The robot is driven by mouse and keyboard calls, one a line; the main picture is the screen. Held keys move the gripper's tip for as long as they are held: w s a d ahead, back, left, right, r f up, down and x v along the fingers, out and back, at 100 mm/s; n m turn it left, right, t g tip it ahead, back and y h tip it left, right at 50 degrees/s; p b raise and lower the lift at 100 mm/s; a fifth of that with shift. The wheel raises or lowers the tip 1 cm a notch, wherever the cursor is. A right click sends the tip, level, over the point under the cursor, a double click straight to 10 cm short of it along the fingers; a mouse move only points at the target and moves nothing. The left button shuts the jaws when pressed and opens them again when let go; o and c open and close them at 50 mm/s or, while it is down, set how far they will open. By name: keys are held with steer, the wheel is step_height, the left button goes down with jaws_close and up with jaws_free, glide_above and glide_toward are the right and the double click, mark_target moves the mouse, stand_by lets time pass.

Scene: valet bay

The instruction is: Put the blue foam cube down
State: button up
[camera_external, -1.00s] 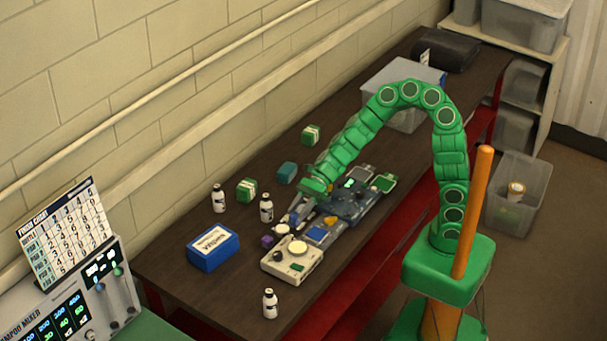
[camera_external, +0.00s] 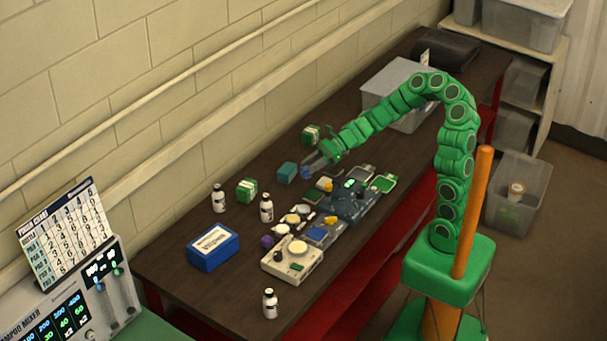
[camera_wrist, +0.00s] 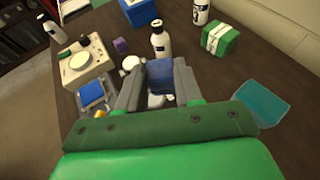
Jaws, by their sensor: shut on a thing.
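The blue foam cube (camera_wrist: 160,74) is between the two grey fingers of my gripper (camera_wrist: 158,90) in the wrist view. In the external view the cube (camera_external: 307,172) shows as a small blue patch at the tip of my gripper (camera_external: 314,164). My gripper is shut on it, beside a teal block (camera_external: 287,172) on the dark table. The teal block also shows at the right in the wrist view (camera_wrist: 262,104). I cannot tell whether the cube touches the table.
A blue box (camera_external: 213,248) sits at the front left. Devices (camera_external: 292,260) crowd the table's right side. A grey bin (camera_external: 400,95) stands farther back. Bare tabletop (camera_external: 345,112) lies near the wall.

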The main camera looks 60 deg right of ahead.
steer(key=d+m+t+h, duration=0.2)
steer(key=d+m+t, duration=0.2)
steer(key=d, duration=1.4)
steer(key=w+f, duration=0.3)
steer(key=w, duration=0.1)
steer(key=w+d+f, duration=0.1)
steer(key=w+f, duration=0.2)
steer(key=w, duration=0.2)
steer(key=w+f, duration=0.3)
steer(key=w, duration=0.1)
steer(key=shift+w+d+f, duration=0.1)
steer(key=shift+w+d, duration=0.25)
steer(key=shift+w, duration=0.05)
steer(key=shift+w+f, duration=0.3)
steer(key=shift+f, duration=1.6)
steer(key=o, duration=1)
steer(key=shift+f, duration=0.1)
